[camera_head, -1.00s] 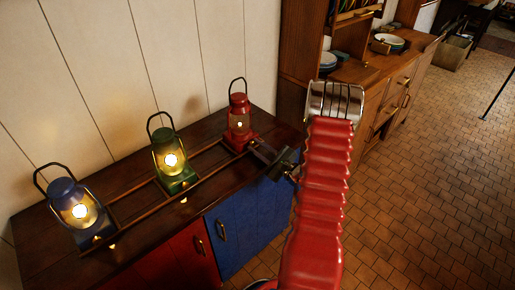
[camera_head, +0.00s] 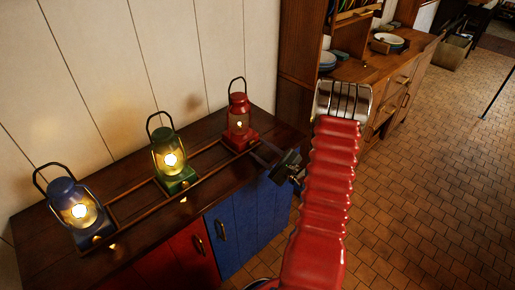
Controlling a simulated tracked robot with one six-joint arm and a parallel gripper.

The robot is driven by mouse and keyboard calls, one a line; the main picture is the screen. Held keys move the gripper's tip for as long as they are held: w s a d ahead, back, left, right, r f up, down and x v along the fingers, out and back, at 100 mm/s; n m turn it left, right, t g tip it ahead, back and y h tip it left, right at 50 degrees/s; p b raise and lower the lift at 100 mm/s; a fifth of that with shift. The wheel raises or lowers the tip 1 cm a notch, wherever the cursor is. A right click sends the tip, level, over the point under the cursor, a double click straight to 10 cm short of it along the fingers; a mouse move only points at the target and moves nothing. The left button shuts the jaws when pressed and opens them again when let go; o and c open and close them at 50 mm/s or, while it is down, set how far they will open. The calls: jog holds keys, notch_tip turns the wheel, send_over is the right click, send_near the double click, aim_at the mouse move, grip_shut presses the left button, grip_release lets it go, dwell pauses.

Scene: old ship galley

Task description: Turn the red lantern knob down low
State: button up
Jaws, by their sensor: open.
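The red lantern (camera_head: 238,121) stands upright at the far right end of the wooden rail on the dark countertop. Its flame is small and dim beside the brighter flames of the other two lanterns. I cannot make out its knob clearly. My gripper (camera_head: 263,153) is just right of and in front of the red lantern's base, near the counter's front edge. Its jaws are open and point toward the base, with nothing seen between them. They appear slightly apart from the lantern.
A green lantern (camera_head: 169,160) and a blue lantern (camera_head: 75,208) stand lit along the rail to the left. Red (camera_head: 176,262) and blue (camera_head: 241,229) cupboard doors are below the counter. A wooden dresser (camera_head: 300,45) with plates stands behind right. Tiled floor (camera_head: 420,190) is open at right.

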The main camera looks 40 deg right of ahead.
aim_at(251, 143)
jog(key=s, duration=1.1)
jog(key=shift+s+d, duration=0.2)
jog(key=shift+d, duration=0.05)
jog(key=m, duration=0.4)
jog(key=shift+r, duration=0.1)
dwell(0.3)
jog(key=w, duration=1.3)
jog(key=shift+w+a, duration=0.25)
jog(key=shift+w, duration=0.1)
grip_shut()
